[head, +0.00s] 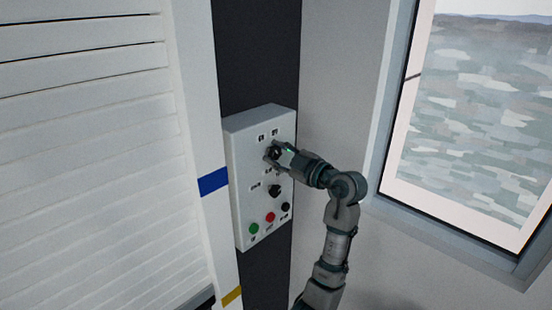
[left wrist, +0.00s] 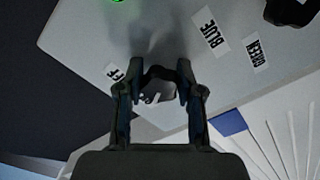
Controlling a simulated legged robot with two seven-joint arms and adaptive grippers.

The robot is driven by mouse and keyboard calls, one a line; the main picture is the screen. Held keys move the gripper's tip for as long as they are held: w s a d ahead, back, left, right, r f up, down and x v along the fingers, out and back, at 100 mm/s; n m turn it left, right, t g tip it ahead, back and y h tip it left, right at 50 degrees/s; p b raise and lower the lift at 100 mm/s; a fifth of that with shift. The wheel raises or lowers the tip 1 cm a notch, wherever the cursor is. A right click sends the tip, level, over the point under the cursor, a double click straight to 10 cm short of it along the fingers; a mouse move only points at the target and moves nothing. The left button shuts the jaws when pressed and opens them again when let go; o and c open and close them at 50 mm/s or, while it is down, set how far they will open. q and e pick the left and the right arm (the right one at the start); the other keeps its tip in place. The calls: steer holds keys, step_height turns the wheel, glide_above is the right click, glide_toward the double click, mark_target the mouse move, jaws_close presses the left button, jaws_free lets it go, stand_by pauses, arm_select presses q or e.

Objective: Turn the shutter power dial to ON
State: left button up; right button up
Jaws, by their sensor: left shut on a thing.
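The control box (head: 254,170) is a light grey panel on a dark column. My left gripper (head: 277,153) is at its upper dial (head: 272,154), with its fingers around the knob. In the left wrist view my left gripper (left wrist: 158,92) has one finger on each side of the dark dial knob (left wrist: 158,74) and is shut on it. A label ending in "FF" (left wrist: 115,72) is partly hidden beside the left finger. I cannot tell which way the knob points. My right gripper is not in view.
A second black dial (head: 274,191) sits below, near the labels "BLUE" (left wrist: 210,30) and "GREEN" (left wrist: 257,52). Green (head: 254,229), red (head: 270,217) and black (head: 286,207) buttons are lower. A white slatted shutter (head: 80,150) stands left, a window (head: 475,120) right.

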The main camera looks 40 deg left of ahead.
arm_select(q)
steer(key=shift+d+f, duration=0.1)
steer(key=shift+f, duration=0.15)
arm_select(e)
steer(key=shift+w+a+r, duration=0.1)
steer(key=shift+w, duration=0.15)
arm_select(q)
steer(key=o, duration=1)
steer(key=shift+o, duration=0.9)
steer(key=shift+d+r, duration=0.15)
steer(key=shift+d, duration=0.05)
steer(key=shift+d+r, duration=0.15)
steer(key=shift+d, duration=0.15)
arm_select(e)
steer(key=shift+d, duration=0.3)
arm_select(q)
steer(key=shift+d, duration=0.55)
steer(key=d, duration=1)
steer(key=shift+s+d+f, duration=0.15)
steer(key=shift+s+f, duration=0.05)
steer(key=shift+s, duration=0.2)
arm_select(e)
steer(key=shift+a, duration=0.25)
